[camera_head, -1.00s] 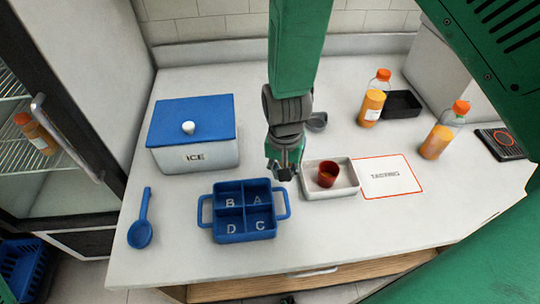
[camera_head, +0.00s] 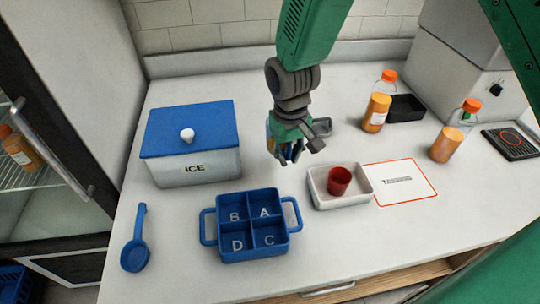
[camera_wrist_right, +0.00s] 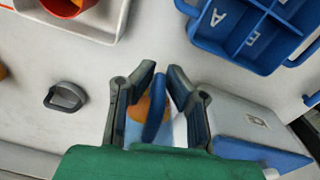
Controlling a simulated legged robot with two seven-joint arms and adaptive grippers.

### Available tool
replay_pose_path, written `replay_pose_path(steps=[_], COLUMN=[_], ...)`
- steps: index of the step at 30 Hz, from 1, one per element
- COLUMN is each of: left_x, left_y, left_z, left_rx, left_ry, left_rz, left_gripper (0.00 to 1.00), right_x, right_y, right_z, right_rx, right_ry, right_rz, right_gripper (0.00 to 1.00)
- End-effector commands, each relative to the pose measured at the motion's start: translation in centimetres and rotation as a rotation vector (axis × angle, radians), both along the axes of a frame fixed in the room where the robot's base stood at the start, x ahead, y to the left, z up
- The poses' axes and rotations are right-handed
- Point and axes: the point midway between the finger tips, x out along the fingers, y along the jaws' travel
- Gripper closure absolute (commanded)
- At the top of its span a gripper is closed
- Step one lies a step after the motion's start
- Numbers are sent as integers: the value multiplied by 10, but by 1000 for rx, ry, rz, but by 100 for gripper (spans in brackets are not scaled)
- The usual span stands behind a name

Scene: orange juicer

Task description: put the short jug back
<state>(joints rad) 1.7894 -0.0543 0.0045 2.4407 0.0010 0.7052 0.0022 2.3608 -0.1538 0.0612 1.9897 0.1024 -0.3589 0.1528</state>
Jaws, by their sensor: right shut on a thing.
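My right gripper (camera_head: 290,156) is above the counter, between the ice box and the white tray. In the right wrist view, my right gripper (camera_wrist_right: 155,85) is shut on a blue handle (camera_wrist_right: 155,118). I take this to be the short jug, with orange contents (camera_wrist_right: 139,108) behind the handle. Most of the jug is hidden by the fingers and wrist. In the head view only a sliver of blue and orange shows beside the fingers. I cannot tell whether the jug touches the counter. My left gripper is not in view.
A blue ice box (camera_head: 190,165), blue divided caddy (camera_head: 250,252), blue ladle (camera_head: 134,255) and white tray (camera_head: 320,200) with a red cup (camera_head: 339,181) surround the gripper. A grey handled piece (camera_wrist_right: 66,96) lies nearby. Bottles (camera_head: 377,112) and a black tray (camera_head: 406,108) stand right.

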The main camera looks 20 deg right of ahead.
Motion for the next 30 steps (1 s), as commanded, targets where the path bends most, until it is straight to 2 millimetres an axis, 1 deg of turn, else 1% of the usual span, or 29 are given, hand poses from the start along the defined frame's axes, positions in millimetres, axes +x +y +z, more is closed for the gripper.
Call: replay_pose_path(steps=[1, 12, 17, 20, 24, 27, 30], left_x=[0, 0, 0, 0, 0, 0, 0], left_y=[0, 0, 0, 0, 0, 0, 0], left_z=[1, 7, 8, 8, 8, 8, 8], left_rx=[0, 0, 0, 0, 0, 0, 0], left_ry=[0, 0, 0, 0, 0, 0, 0], left_rz=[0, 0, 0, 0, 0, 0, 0], left_gripper=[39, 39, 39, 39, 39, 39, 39], right_x=[6, 50, 60, 61, 61, 61, 61], right_y=[0, 1, 1, 1, 1, 1, 1], right_z=[1, 5, 3, -11, -37, -50, -57], right_rx=[0, -12, -14, -15, -14, -13, -13], right_ry=[-3, -7, -7, -3, -3, -5, -6], right_rz=[-9, -82, -101, -104, -104, -104, -104], right_gripper=[100, 100, 100, 100, 100, 100, 100])
